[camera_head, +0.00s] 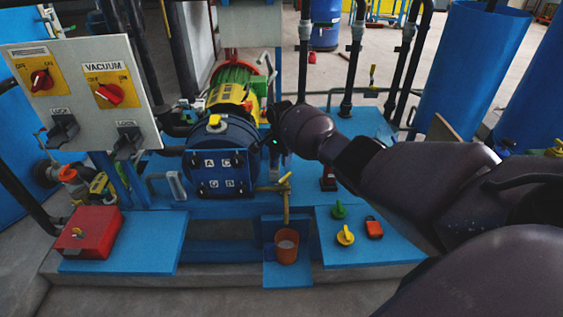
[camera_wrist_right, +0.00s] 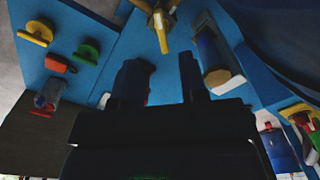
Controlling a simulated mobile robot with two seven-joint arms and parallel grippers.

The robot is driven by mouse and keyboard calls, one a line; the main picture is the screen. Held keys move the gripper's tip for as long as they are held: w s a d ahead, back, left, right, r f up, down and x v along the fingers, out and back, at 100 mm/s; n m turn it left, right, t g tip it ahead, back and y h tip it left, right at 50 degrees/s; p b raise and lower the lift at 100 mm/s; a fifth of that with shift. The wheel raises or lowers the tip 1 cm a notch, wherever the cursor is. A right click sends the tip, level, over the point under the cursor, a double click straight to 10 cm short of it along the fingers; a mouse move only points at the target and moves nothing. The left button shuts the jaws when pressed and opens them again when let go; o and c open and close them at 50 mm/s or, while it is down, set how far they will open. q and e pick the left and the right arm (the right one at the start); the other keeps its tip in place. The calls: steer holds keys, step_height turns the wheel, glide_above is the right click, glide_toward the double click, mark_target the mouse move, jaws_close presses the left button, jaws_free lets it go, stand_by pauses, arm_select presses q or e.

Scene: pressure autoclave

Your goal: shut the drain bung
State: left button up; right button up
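A brass drain fitting (camera_head: 285,190) with a small lever on top points down over an orange cup (camera_head: 287,248), below the right front of the blue pump body (camera_head: 212,140). I take this fitting for the drain bung; whether it is open or shut cannot be told. In the right wrist view a brass spout (camera_wrist_right: 160,30) shows beyond the fingertips. My right gripper (camera_wrist_right: 160,70) is open, with only blue deck seen between its fingers. In the head view the right gripper (camera_head: 274,138) is above the fitting, beside the pump, partly hidden. My left gripper is not in view.
A green knob (camera_head: 338,211), a yellow knob (camera_head: 345,236) and an orange padlock (camera_head: 374,229) lie on the blue deck at right. A red box (camera_head: 88,232) and a switch panel (camera_head: 80,95) stand at left. Black pipes (camera_head: 353,60) rise behind my right arm.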

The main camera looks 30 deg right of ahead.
steer(key=w+d+r+n+t+b, duration=0.25)
steer(key=w+r+n+b, duration=0.2)
steer(key=n, duration=0.55)
steer(key=n+g+b, duration=0.3)
steer(key=n+b, duration=0.5)
steer(key=n, duration=1.8)
glide_above(283, 179)
steer(key=shift+t, duration=0.25)
step_height(283, 179, down, 6)
steer(key=shift+r, duration=0.2)
step_height(283, 179, down, 8)
steer(key=shift+f+b, duration=0.1)
steer(key=shift+b, duration=0.85)
steer(key=shift+w+f, duration=0.1)
steer(key=shift+f, duration=0.7)
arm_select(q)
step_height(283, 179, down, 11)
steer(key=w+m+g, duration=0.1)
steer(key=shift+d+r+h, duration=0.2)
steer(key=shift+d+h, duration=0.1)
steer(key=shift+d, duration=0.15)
